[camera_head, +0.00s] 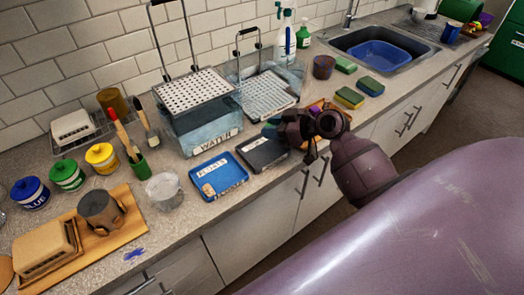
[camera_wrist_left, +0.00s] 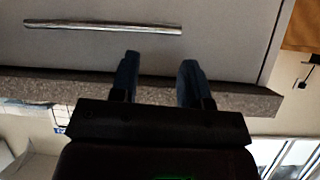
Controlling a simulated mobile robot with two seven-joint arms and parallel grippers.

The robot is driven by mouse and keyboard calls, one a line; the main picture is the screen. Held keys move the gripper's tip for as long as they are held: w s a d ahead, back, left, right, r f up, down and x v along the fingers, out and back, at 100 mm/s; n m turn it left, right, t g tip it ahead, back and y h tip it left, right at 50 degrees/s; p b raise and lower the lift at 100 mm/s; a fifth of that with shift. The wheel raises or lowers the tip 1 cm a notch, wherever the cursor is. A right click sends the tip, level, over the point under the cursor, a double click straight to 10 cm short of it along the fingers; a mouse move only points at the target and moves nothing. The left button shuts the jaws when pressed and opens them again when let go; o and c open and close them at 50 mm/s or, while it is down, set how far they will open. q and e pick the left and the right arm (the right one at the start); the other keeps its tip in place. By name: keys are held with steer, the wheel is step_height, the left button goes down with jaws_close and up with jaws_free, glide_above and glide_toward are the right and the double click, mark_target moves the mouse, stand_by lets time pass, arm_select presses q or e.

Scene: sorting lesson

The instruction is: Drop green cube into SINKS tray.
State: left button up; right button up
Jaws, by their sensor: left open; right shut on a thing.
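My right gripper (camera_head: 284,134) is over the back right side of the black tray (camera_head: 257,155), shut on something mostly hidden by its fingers. A dark green-blue patch shows at its fingertips; it seems to be the green cube (camera_head: 269,131), but its shape is not clear. The black tray has a pale label too small to read surely; it appears to be the SINKS tray. The blue tray (camera_head: 232,182) beside it on the left has its own label and a small tan piece in it. My left gripper (camera_wrist_left: 157,75) is open and empty in the left wrist view, before a drawer front.
A clear water tank (camera_head: 205,130) with a perforated rack stands behind the trays. A clear cup (camera_head: 164,190) is left of the blue tray. Sponges (camera_head: 349,98) and a sink (camera_head: 385,45) lie to the right. The counter's front edge (camera_wrist_left: 255,98) crosses the left wrist view.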

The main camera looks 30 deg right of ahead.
steer(key=o, duration=1)
steer(key=b+v, duration=0.1)
steer(key=v, duration=0.9)
steer(key=shift+s+d+r, duration=0.15)
steer(key=shift+s+d, duration=0.1)
steer(key=shift+s, duration=0.05)
steer(key=s+a+f+m+g+h, duration=0.35)
steer(key=s+a+f, duration=0.2)
steer(key=s, duration=0.35)
steer(key=s+a+f+m+g+h, duration=0.3)
steer(key=s+a+f+g+h, duration=0.15)
steer(key=s+f, duration=0.35)
steer(key=w+f+t, duration=0.2)
steer(key=f+t, duration=0.1)
steer(key=w+f+t, duration=0.2)
steer(key=f+t, duration=0.1)
steer(key=w+f+t, duration=0.2)
steer(key=shift+w+a+f+n+t, duration=0.1)
steer(key=shift+a+f+n+t, duration=0.25)
steer(key=shift+f+t, duration=0.05)
